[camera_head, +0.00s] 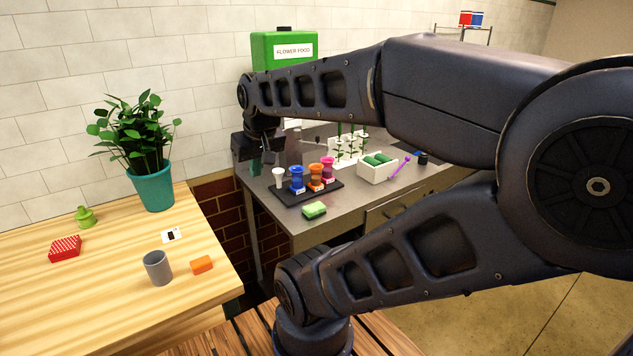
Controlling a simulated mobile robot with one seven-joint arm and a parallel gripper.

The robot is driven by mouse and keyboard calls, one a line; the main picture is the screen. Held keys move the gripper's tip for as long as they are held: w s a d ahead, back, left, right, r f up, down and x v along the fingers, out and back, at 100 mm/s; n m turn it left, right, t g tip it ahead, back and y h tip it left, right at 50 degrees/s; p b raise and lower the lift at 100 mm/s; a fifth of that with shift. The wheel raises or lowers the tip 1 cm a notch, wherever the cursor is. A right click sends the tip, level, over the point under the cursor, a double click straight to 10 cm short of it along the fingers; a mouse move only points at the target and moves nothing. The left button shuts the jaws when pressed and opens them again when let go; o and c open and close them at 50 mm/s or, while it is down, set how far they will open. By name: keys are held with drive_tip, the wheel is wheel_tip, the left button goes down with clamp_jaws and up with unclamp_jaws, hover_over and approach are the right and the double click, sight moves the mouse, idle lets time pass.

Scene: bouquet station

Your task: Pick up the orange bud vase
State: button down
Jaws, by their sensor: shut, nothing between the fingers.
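The orange bud vase (316,175) stands upright on a black tray (301,195) on the grey counter. It is between a blue vase (297,177) on its left and a magenta vase (328,169) on its right. A small white vase (279,177) stands at the tray's left end. My gripper (261,163) hangs near the counter's back left, left of the tray and apart from the orange vase. It is shut and empty. The fingertips are small and dark here, so their exact height is hard to tell.
A green flower food container (286,47) is behind my arm. A potted plant (152,188) stands on the wooden table.

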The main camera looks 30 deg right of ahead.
drive_tip(key=c, duration=0.8)
unclamp_jaws()
drive_tip(key=shift+o, duration=0.2)
drive_tip(key=m+g+h, duration=0.3)
drive_tip(key=m+h, duration=0.1)
drive_tip(key=m, duration=1)
hover_over(317, 176)
drive_tip(key=a, duration=0.2)
wheel_tip(317, 176, down, 18)
drive_tip(key=shift+n, duration=0.3)
drive_tip(key=shift+w+x, duration=0.25)
drive_tip(key=shift+x, duration=2.3)
drive_tip(key=shift+w+x, duration=0.2)
drive_tip(key=shift+x, duration=2.35)
